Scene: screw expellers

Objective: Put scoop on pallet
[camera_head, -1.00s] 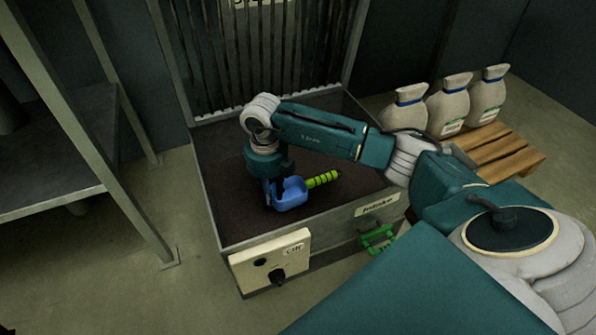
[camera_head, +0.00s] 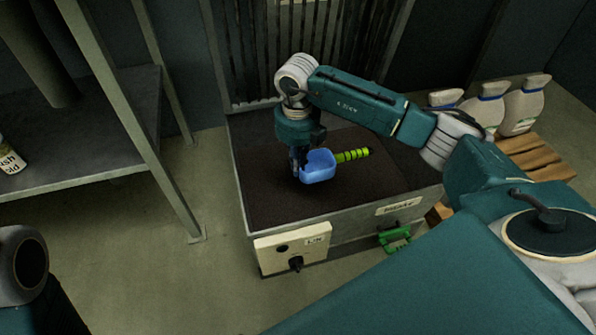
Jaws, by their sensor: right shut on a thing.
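The scoop (camera_head: 318,166) has a blue bowl and a green ribbed handle that points right. It is over the dark material in the metal intake bin. My right gripper (camera_head: 299,165) is pointed down at the left side of the blue bowl and is shut on it. Its fingertips are small and partly hidden behind the bowl. I cannot tell whether the scoop touches the material. My left gripper does not show.
A metal shelf (camera_head: 70,183) stands at the left. The pallet's front boards look bare, and bare floor lies between shelf and bin.

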